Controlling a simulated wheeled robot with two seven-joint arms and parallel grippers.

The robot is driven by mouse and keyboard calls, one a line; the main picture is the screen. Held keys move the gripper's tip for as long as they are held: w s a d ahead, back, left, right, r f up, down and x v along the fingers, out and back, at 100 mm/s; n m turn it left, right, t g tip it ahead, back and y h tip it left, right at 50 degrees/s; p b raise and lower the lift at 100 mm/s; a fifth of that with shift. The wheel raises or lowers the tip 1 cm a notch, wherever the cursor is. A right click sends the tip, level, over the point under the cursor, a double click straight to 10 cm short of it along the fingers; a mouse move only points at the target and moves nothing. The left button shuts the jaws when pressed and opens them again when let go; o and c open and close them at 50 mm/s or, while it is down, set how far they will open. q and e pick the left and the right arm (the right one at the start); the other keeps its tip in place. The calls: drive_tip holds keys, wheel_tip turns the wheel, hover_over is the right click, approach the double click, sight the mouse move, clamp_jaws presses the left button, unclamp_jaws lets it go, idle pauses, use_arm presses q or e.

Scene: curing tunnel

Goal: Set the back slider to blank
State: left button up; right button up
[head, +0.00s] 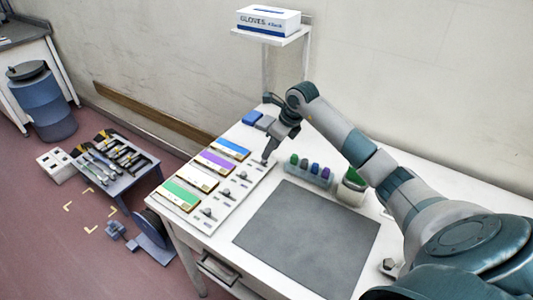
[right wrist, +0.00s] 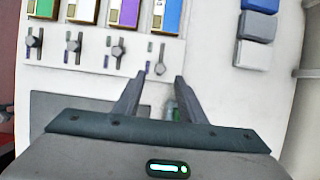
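A white slider panel (head: 230,200) lies on the table with a row of sliders beside blue, purple, white and green plates. The back slider (right wrist: 160,68) is by the blue plate (head: 234,149); the blue plate also shows in the right wrist view (right wrist: 168,15). Its knob sits nearer to my gripper than the other knobs do. My right gripper (head: 265,159) is over the panel's back end. In the right wrist view the fingers (right wrist: 159,78) are apart and empty, with the knob just beyond and between the tips. No blank mark can be made out. My left gripper is out of view.
A dark grey mat (head: 310,240) covers the table's front. A rack of small coloured items (head: 310,172) and a green-topped container (head: 352,186) stand right of the panel. Blue and grey blocks (head: 254,118) lie behind it. A shelf post rises at the back.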

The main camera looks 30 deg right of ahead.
sight(264, 162)
drive_tip(key=shift+p+x, duration=0.6)
drive_tip(key=shift+x, duration=2.15)
